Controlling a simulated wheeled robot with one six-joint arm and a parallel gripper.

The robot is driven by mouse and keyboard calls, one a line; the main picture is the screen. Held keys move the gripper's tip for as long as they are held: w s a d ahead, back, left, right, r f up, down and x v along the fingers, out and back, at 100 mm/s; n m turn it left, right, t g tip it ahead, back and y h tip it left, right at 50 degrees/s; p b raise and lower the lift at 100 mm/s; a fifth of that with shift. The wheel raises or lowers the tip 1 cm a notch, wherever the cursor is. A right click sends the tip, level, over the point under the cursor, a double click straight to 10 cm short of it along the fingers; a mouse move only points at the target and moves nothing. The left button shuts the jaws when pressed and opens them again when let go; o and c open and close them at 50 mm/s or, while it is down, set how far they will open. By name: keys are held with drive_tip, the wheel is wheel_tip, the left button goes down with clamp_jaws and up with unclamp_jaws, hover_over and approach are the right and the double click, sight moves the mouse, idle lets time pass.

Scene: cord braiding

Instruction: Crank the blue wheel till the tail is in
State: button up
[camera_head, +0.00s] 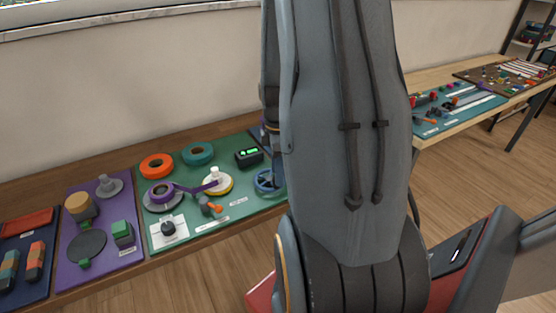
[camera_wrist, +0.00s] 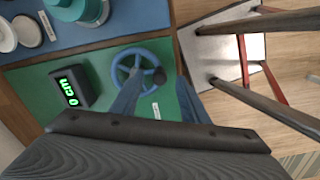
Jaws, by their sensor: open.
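The blue spoked wheel (camera_wrist: 128,68) lies on a green mat in the wrist view, with a dark crank knob (camera_wrist: 159,75) on its rim. In the head view the wheel (camera_head: 264,184) is partly hidden behind my arm. My gripper (camera_wrist: 158,82) is open, one finger over the wheel and the other to its right; the knob appears between them. I cannot tell whether they touch it. A purple strip (camera_head: 196,189), perhaps the tail, runs from a purple roll (camera_head: 160,194) to a yellow and white reel (camera_head: 218,185). Its end is unclear.
A black counter (camera_wrist: 70,87) left of the wheel shows a green "0 cm"; the head view also shows it (camera_head: 248,158). Orange (camera_head: 157,165) and teal (camera_head: 198,154) rolls and an orange-handled tool (camera_head: 210,207) share the green mat. A stool (camera_wrist: 225,60) stands right of the table.

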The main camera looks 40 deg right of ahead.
sight(270, 181)
drive_tip(key=shift+f+p, duration=0.3)
drive_tip(key=shift+f, duration=1.5)
clamp_jaws()
